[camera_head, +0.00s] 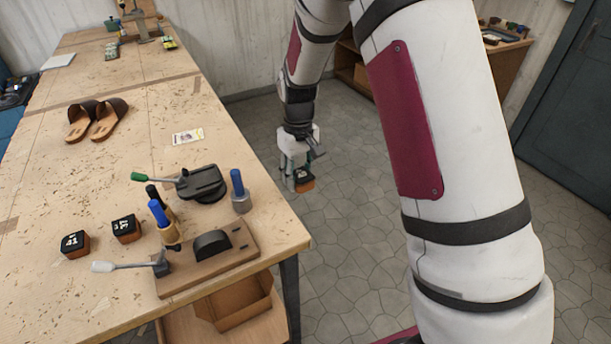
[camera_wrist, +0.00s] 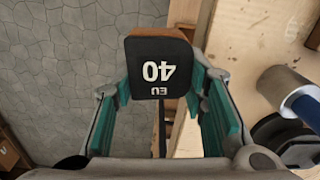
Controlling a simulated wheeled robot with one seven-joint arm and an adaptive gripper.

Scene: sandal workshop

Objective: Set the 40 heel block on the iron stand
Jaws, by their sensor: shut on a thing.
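The 40 heel block (camera_wrist: 160,66) has a black top marked EU 40, upside down in the wrist view, and brown sides. My gripper (camera_head: 298,174) is shut on it, with the teal finger pads on either side. In the head view the block (camera_head: 305,181) hangs below my gripper, off the right edge of the workbench over the floor. A dark, flat-topped stand with a green-knobbed lever (camera_head: 203,184) is on the bench, left of my gripper; it looks like the iron stand. Its top looks empty.
The workbench (camera_head: 80,180) also bears two dark-topped blocks (camera_head: 75,243) (camera_head: 125,227), a wooden jig with a white-knobbed lever (camera_head: 205,262), blue-handled tools (camera_head: 159,215), and a blue-handled piece in a metal cup (camera_head: 240,195). Sandals (camera_head: 98,118) and a card (camera_head: 187,137) lie farther back.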

